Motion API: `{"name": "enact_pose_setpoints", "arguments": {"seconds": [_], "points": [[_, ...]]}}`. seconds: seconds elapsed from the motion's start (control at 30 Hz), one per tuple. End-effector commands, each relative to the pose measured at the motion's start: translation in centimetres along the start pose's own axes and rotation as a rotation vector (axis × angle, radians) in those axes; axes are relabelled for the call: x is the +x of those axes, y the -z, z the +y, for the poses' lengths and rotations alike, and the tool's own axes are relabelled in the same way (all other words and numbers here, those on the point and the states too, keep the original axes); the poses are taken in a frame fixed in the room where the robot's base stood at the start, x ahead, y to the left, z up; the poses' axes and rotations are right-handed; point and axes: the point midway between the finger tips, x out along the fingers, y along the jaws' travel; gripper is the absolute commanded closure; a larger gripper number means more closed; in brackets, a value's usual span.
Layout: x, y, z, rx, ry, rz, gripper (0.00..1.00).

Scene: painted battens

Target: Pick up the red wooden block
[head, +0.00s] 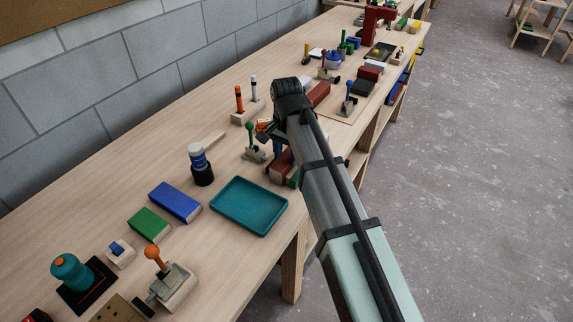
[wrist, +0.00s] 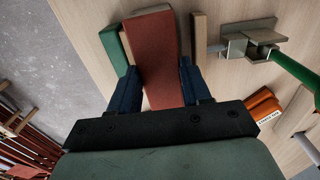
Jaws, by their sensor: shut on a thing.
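The red wooden block (wrist: 150,50) lies between the two dark blue fingers of my gripper (wrist: 157,82) in the wrist view. The fingers are shut on its near part, and its far end sticks out beyond them. In the head view a dark red block (head: 281,166) shows below my gripper (head: 277,148), partly hidden by my arm. I cannot tell whether the block is clear of the bench.
A green block (wrist: 113,48) and a tan batten (wrist: 199,38) flank the red block closely. A toggle clamp with a green handle (wrist: 296,68) stands to the right. A teal tray (head: 249,206) sits on the bench. More blocks lie farther along.

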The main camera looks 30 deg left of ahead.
Motion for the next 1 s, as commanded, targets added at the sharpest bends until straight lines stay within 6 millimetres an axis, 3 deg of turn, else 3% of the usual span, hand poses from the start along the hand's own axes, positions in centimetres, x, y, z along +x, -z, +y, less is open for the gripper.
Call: {"name": "enact_pose_setpoints", "arguments": {"seconds": [0.2,0.53,1.0], "points": [[0.0,0.0,0.0,0.000,0.000,0.000,0.88],[-0.6,0.0,0.0,0.000,0.000,0.000,0.88],[-7.5,0.1,-0.1,0.001,0.001,0.001,0.88]]}}
